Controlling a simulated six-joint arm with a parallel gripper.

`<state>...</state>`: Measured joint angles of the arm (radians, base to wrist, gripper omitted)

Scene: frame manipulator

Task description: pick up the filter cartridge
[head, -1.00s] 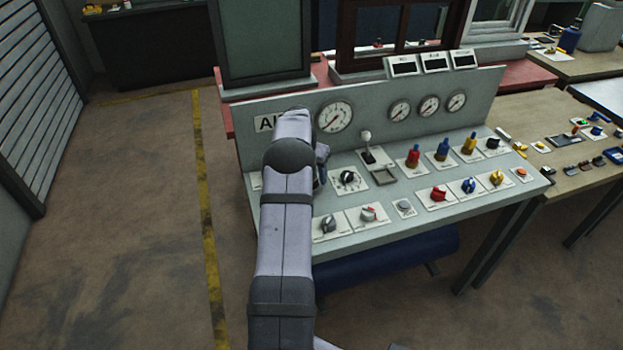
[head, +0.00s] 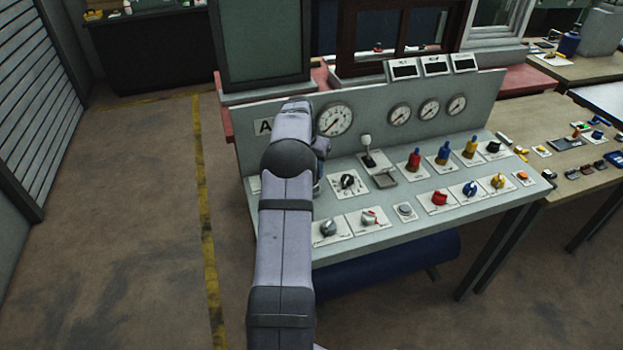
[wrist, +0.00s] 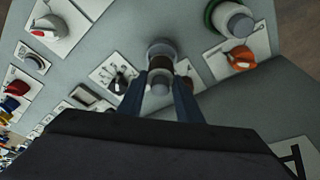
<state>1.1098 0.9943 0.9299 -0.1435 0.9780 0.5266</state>
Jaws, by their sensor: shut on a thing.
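The filter cartridge (wrist: 160,52) shows in the wrist view as a short upright cylinder with a grey top, a dark brown band and a paler end. My gripper (wrist: 159,88) has its two blue fingers on either side of it, shut on it. The cartridge is over the grey control panel; I cannot tell how far its lower end is from the surface. In the head view my arm hides the cartridge and most of the gripper.
The sloped panel (head: 385,225) carries several knobs and a lever (head: 367,150). An orange knob (wrist: 240,57) and a green-ringed round part (wrist: 232,18) are near the cartridge in the wrist view. A gauge (head: 334,119) is on the upright board. Floor at left is clear.

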